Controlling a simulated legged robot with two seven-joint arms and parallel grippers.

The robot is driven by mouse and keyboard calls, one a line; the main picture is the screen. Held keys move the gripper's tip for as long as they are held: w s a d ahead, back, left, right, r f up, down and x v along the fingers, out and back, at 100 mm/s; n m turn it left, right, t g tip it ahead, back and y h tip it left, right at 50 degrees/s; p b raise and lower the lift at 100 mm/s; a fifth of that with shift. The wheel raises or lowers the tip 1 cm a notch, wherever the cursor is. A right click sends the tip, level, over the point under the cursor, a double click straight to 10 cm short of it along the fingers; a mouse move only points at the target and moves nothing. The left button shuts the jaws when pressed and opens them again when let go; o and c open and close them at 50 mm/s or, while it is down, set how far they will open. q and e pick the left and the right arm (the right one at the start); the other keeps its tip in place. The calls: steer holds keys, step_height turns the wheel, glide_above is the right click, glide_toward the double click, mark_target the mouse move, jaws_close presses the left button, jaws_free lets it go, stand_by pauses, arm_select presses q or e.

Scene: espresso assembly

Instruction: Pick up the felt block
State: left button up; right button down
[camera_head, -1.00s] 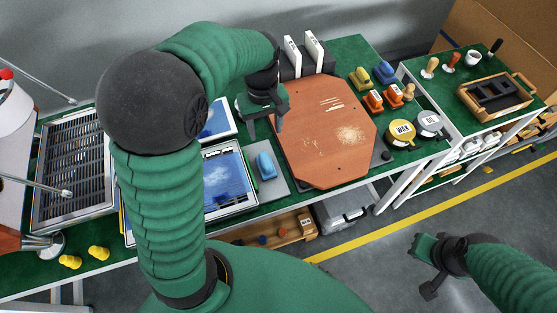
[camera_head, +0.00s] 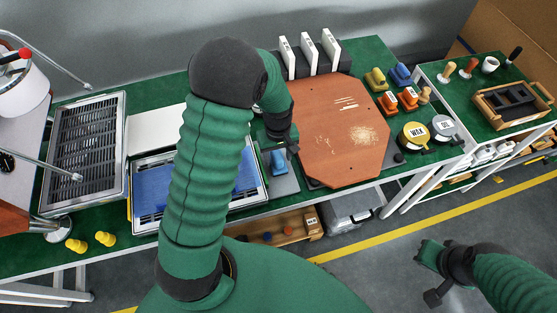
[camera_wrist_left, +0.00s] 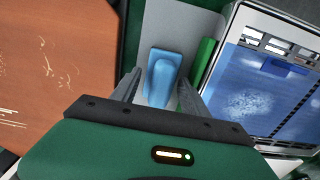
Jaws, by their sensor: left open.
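The felt block, a small blue block (camera_head: 278,162), lies on a grey plate (camera_head: 290,184) between the octagonal board and the blue-topped tray. It also shows in the left wrist view (camera_wrist_left: 164,76), upright in the picture, with the grey plate (camera_wrist_left: 185,25) around it. My left gripper (camera_head: 283,148) is open just above the block's far end. In the wrist view its two fingers (camera_wrist_left: 159,88) reach to either side of the block, with gaps visible. Whether the fingertips are level with the block is unclear. My right gripper (camera_head: 432,274) is open and empty, away from the table.
The brown octagonal board (camera_head: 335,140) is close on the right. The blue-topped tray (camera_head: 152,185) is on the left, with a green strip (camera_wrist_left: 204,62) between it and the block. White upright pieces (camera_head: 308,53) stand in a dark holder behind the board.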

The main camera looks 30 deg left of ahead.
mark_target(277, 154)
arm_select(q)
steer(key=shift+a+f, duration=0.1)
steer(key=shift+a, duration=0.4)
steer(key=shift+c, duration=1.3)
steer(key=shift+d, duration=0.5)
jaws_close()
steer(key=shift+a, duration=0.15)
steer(key=shift+a+r, duration=0.1)
steer(key=shift+r, duration=0.1)
steer(key=r, duration=1)
steer(key=shift+d+p, duration=0.2)
steer(key=shift+p, duration=0.2)
steer(key=shift+a+f, duration=0.1)
